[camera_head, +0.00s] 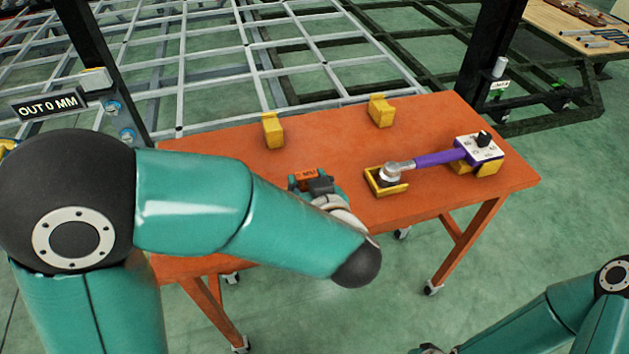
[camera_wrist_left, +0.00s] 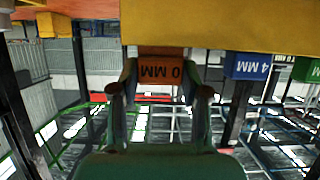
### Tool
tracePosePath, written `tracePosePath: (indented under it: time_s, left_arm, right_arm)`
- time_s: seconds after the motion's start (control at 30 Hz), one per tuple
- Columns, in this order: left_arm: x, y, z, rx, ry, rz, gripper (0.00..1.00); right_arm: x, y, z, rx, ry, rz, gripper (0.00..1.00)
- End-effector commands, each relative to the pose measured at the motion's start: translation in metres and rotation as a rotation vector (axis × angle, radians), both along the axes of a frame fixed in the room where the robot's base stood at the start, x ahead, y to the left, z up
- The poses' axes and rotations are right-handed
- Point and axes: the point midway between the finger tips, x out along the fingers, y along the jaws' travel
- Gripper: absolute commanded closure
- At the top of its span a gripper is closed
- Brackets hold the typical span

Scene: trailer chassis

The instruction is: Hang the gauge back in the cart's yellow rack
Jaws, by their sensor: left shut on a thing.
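The gauge (camera_wrist_left: 161,71) is a small orange block marked 0 MM, upside down in the left wrist view. My left gripper (camera_wrist_left: 160,92) is shut on it, with one finger on each side. In the head view the gauge (camera_head: 306,175) shows above my forearm, over the cart top. The yellow rack (camera_wrist_left: 215,22) is a broad bar in the wrist view, and the gauge meets its edge in the picture. I cannot tell whether the gauge is seated or just in front. My arm seems to hide the rack in the head view.
A blue 4 MM block (camera_wrist_left: 246,66) and a green block (camera_wrist_left: 306,70) sit along the rack. On the orange cart (camera_head: 340,130), a purple-handled tool (camera_head: 438,158) rests on yellow holders, with two yellow blocks behind. A black post (camera_head: 490,55) stands behind.

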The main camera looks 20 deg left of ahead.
Motion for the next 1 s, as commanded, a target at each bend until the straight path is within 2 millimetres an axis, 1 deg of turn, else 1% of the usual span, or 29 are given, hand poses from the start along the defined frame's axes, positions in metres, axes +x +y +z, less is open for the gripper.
tracePosePath:
  time_s: [0.23, 0.37, 0.4, 0.53, 0.87, 1.0]
  left_arm:
    - [0.0, 0.0, -0.008, 0.0, 0.0, 0.001, 0.88]
    - [0.0, 0.0, -0.009, 0.0, 0.0, 0.0, 0.88]
    - [0.0, 0.0, -0.009, 0.0, 0.0, 0.0, 0.51]
    - [0.0, 0.0, -0.009, 0.0, 0.0, 0.0, 0.29]
    - [0.0, 0.0, -0.008, 0.0, 0.0, -0.001, 0.29]
    - [0.0, -0.001, 0.003, -0.002, -0.002, -0.001, 0.29]
  right_arm:
    - [0.0, 0.0, -0.003, 0.0, 0.0, 0.0, 0.6]
    - [0.0, 0.0, -0.003, 0.0, 0.0, 0.0, 0.6]
    - [0.0, 0.0, -0.003, 0.0, 0.0, 0.0, 0.6]
    - [0.0, 0.0, -0.003, 0.0, 0.0, 0.0, 0.6]
    - [0.0, 0.0, -0.002, 0.0, 0.0, 0.0, 0.6]
    - [0.0, 0.0, 0.002, 0.0, 0.0, 0.0, 0.6]
